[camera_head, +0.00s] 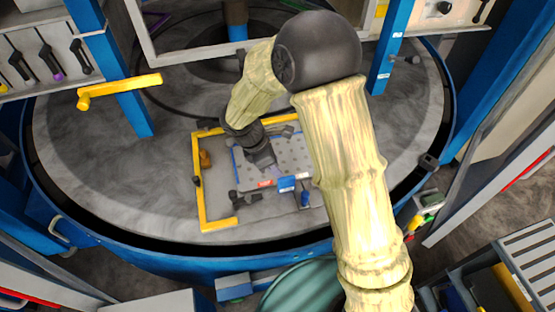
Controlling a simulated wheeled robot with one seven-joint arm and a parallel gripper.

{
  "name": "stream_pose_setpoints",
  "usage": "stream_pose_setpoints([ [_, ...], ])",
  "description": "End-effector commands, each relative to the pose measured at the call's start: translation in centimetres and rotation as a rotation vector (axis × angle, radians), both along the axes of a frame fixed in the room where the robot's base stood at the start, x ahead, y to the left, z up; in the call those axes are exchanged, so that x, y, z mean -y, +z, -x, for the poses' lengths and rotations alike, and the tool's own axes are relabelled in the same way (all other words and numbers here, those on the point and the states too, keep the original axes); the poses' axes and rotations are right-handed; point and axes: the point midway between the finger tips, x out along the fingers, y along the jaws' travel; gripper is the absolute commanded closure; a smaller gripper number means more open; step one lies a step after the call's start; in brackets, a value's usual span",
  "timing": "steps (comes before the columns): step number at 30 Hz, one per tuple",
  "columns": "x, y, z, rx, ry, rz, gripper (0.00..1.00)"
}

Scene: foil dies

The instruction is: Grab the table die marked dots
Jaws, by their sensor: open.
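A pale grey plate with rows of small dark dots (288,153) lies inside a yellow frame (196,180) on the round grey table. The plate has a blue left edge. I cannot tell whether this plate is the die marked dots or only bears it. My gripper (265,167) is open and points down over the left part of the plate. The fingertips are small and dark, and I cannot tell whether they touch anything. My wrist and forearm hide part of the plate and the frame's far and right sides.
A blue block (287,184) and a red-and-white label (265,183) lie at the plate's near edge. A dark tool (246,198) lies left of them. An orange piece (205,158) sits by the frame's left side. Blue posts (123,85) stand around the table.

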Motion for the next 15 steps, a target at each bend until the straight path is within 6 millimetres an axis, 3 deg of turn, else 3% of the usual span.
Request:
stream_pose_setpoints([
  [9,2.0,-4.9,-0.5,-0.003,0.002,0.003,0.59],
  [15,2.6,-6.5,-0.7,-0.001,0.001,-0.001,0.59],
])
